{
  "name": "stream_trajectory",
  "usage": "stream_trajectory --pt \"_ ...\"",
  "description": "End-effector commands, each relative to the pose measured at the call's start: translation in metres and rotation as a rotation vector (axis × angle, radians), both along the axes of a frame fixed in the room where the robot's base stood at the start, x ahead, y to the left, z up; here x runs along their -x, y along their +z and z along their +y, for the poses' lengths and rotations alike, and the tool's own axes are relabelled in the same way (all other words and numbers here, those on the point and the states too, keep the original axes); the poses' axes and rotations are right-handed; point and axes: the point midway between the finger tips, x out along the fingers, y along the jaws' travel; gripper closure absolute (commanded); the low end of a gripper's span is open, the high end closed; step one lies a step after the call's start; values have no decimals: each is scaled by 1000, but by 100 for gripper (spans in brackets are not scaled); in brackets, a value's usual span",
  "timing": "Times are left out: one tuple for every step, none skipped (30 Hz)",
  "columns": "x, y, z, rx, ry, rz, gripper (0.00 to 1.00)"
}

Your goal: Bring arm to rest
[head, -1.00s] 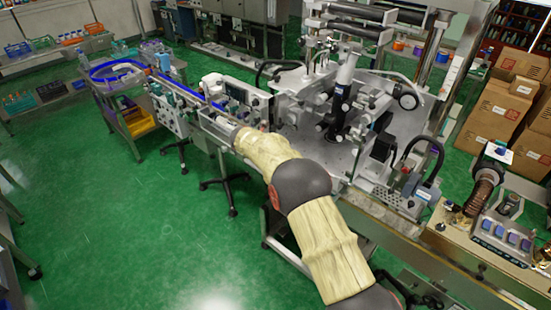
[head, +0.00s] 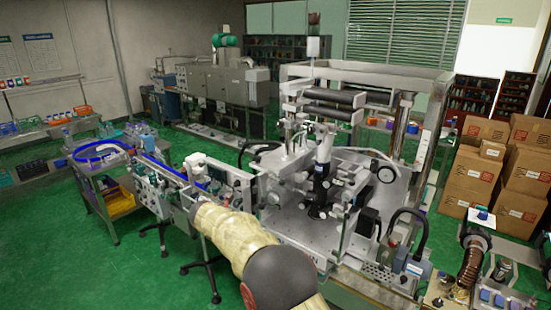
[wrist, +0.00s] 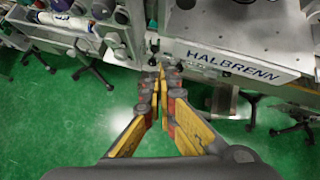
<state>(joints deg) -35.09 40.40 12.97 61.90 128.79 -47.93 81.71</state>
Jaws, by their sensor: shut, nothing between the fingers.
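My arm (head: 232,235) reaches up from the bottom of the head view toward the front of the sleeve applicator machine (head: 335,195). My gripper cannot be made out in the head view. In the wrist view my gripper (wrist: 160,72) has its yellow-sided fingers together at the tips, with nothing between them. The fingers point toward the lower front edge of a light panel marked HALBRENN (wrist: 235,62). I cannot tell whether the tips touch it. Green floor shows below and on both sides of the fingers.
A conveyor with blue rails (head: 165,172) runs left of the machine to a cart (head: 110,200). Stools stand below it, one at the machine's front (head: 205,275). Cardboard boxes (head: 480,170) are stacked at right. A bench with devices (head: 470,285) is at lower right. Open green floor (head: 70,260) lies at left.

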Motion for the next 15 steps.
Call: stream_trajectory --pt "-5 3 9 16 63 -7 100" --pt "-10 6 15 38 118 -19 100" --pt "-17 9 24 79 208 -38 100" --pt "-20 8 31 118 281 -49 100" --pt "-23 5 38 163 359 -59 100" --pt "-24 1 47 228 469 -71 100" --pt "-24 -3 54 276 552 -80 100" --pt "-23 -6 62 325 635 -90 100" --pt "-19 -5 72 391 748 -107 100" --pt "-15 -4 79 440 832 -121 100" --pt "-9 0 87 491 919 -137 100" --pt "-1 4 94 561 1036 -160 100" --pt "6 8 99 615 1124 -178 100" --pt "15 11 102 670 1213 -195 100" --pt "28 15 104 743 1332 -218 100"
